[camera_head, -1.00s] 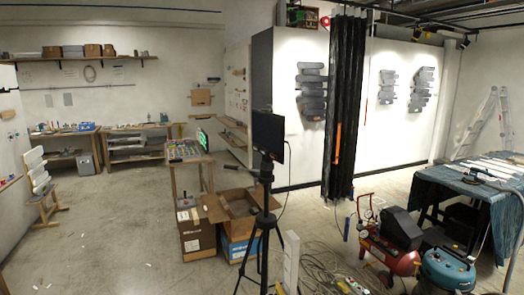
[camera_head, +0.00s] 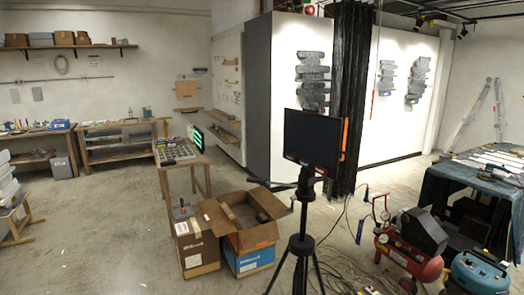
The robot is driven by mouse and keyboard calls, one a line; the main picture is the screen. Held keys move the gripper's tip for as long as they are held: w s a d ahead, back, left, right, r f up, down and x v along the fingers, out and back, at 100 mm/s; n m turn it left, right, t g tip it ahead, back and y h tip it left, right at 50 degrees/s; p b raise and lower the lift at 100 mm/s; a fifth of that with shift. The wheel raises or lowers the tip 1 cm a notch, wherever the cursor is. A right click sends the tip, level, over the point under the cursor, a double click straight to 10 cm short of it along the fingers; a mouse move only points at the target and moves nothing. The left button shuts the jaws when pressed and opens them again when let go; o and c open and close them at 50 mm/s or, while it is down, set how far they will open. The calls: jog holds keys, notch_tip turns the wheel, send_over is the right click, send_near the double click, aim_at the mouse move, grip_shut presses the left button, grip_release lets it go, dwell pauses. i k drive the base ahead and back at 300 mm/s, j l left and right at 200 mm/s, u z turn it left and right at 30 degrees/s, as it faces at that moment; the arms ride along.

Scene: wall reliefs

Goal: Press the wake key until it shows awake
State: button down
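I cannot make out a wake key in this view. A dark screen (camera_head: 312,138) stands on a black tripod (camera_head: 302,243) right of the middle; its face looks black and no word shows on it. A smaller screen with green bands (camera_head: 197,138) stands on a bench at the middle left; its text is too small to read. My gripper is not in view.
Open cardboard boxes (camera_head: 246,238) stand on the floor left of the tripod. A narrow bench (camera_head: 180,153) with a tray of small items is behind them. A red compressor (camera_head: 408,258), a blue machine (camera_head: 478,273) and cables lie at the right. The left floor is mostly clear.

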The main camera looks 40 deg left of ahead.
aim_at(291, 158)
jog(key=j, duration=2.2)
jog(key=i+j, duration=0.1)
jog(key=j, duration=2.15)
